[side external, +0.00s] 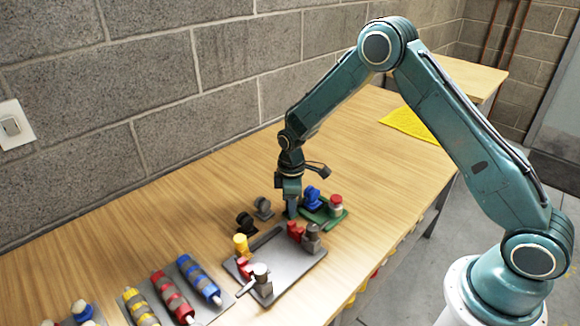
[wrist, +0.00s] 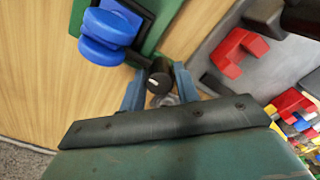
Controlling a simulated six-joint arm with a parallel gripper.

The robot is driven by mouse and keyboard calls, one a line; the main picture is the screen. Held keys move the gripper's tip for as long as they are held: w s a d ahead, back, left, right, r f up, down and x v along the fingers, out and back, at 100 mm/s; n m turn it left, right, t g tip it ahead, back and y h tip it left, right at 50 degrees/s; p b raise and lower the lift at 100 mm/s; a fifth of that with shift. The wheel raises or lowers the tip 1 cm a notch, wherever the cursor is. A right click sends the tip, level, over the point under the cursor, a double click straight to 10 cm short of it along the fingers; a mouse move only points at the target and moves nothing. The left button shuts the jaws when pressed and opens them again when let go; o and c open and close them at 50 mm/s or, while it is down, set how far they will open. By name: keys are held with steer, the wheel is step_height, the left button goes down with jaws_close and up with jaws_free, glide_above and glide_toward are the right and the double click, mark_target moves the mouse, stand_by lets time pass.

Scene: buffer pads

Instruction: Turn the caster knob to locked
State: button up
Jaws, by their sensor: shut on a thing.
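My gripper (side external: 291,212) points down at the left end of a green plate (side external: 325,219). In the wrist view my gripper (wrist: 158,88) has its two blue-grey fingers on either side of a small black knob (wrist: 159,78) with a white mark, and it is shut on it. The knob sits at the edge of the green plate (wrist: 167,14). A blue caster wheel (side external: 312,196) in a dark bracket stands on the plate; the blue wheel also shows in the wrist view (wrist: 106,32). In the side view the fingers hide the knob.
A grey tray (side external: 280,268) with red, yellow and grey parts lies just in front. Two dark casters (side external: 254,215) stand left of my gripper. A red-topped white piece (side external: 336,203) stands at the plate's right end. Striped rollers (side external: 170,295) lie at front left.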

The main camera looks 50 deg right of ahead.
stand_by(0.3)
steer(key=o, duration=0.9)
step_height(320, 180, up, 14)
steer(key=shift+f, duration=0.1)
stand_by(0.5)
